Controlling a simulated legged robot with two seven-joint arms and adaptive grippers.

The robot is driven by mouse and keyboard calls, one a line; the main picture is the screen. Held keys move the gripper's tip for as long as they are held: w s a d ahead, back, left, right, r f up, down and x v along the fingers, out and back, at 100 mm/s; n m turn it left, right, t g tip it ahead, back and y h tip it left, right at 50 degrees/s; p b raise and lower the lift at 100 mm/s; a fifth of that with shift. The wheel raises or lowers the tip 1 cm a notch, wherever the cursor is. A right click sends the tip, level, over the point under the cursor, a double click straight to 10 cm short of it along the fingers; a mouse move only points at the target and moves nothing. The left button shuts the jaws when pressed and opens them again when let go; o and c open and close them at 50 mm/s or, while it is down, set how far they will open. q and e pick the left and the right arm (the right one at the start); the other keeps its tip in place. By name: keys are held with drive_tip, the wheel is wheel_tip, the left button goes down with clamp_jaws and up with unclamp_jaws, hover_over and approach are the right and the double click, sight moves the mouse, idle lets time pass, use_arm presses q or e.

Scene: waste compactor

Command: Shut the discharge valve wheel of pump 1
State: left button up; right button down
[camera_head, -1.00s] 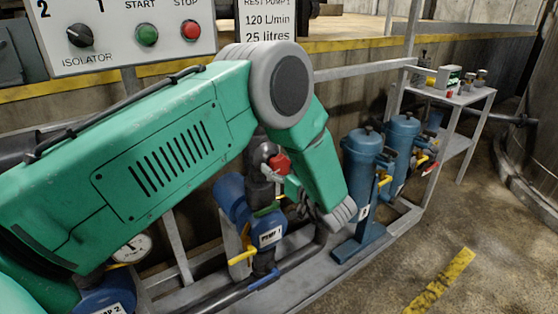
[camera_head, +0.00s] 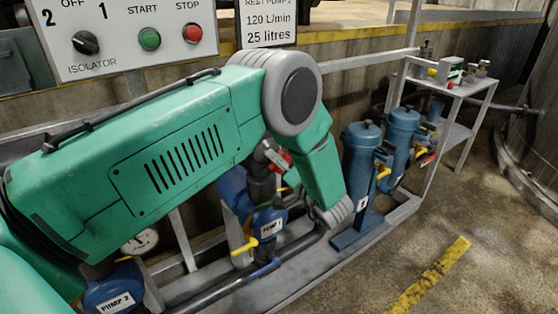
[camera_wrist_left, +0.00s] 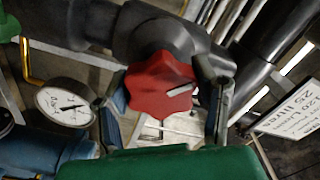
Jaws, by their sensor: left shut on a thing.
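The red discharge valve wheel (camera_head: 284,160) sits above blue pump 1 (camera_head: 268,222), partly hidden behind my green left arm. In the left wrist view the lobed red wheel (camera_wrist_left: 158,86) fills the middle, with a pale pointer mark on its face, on a dark pipe body. My left gripper (camera_wrist_left: 166,108) has one finger on each side of the wheel and is shut on it. In the head view the left gripper (camera_head: 270,157) is mostly hidden by my forearm. My right gripper is not in view.
A pressure gauge (camera_wrist_left: 66,104) stands beside the wheel. Yellow-handled valves and two blue filter housings (camera_head: 361,160) are to the right. Pump 2 (camera_head: 113,290) is at lower left. The control panel (camera_head: 130,40) is above. The floor at right is clear.

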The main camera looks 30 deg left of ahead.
use_arm(q)
drive_tip(key=m, duration=0.3)
drive_tip(key=m+p, duration=0.1)
drive_tip(key=shift+s+d+f+m, duration=0.15)
drive_tip(key=shift+s+f+m, duration=0.1)
drive_tip(key=shift+m, duration=0.15)
drive_tip(key=m, duration=0.4)
drive_tip(key=shift+m, duration=0.3)
drive_tip(key=o, duration=1.2)
drive_tip(key=shift+w, duration=0.1)
drive_tip(key=shift+w+r+p, duration=0.1)
drive_tip(key=shift+w+p, duration=0.05)
drive_tip(key=shift+p, duration=0.15)
drive_tip(key=shift+r, duration=0.1)
